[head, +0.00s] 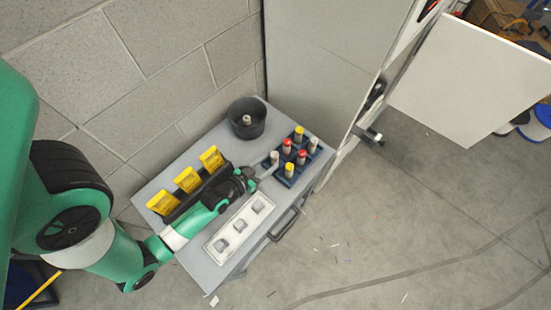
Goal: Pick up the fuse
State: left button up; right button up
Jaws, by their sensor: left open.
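Several fuses stand upright in a dark blue rack (280,178) at the right end of the grey cabinet top. They include a yellow-topped fuse (298,133), a red-topped fuse (287,146), a second red-topped fuse (301,157), a second yellow-topped fuse (289,170), a pale fuse (313,144) and a grey one (274,157). My left gripper (266,171) is open at the rack's left edge, close to the grey fuse. I cannot tell whether it touches a fuse. My right gripper is not in view.
A black round bin (246,118) with a small pale object inside stands behind the rack. Yellow bins (187,179) line the back left. A white panel with grey switches (239,226) lies in front. A grey partition (320,55) stands behind the cabinet.

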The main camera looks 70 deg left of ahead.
pick_arm(q)
jog(key=x, duration=0.3)
jog(key=b+x, duration=0.1)
jog(key=x, duration=0.3)
jog(key=shift+w+a+r, duration=0.1)
jog(key=shift+w+a, duration=0.1)
jog(key=shift+w, duration=0.1)
grip_shut()
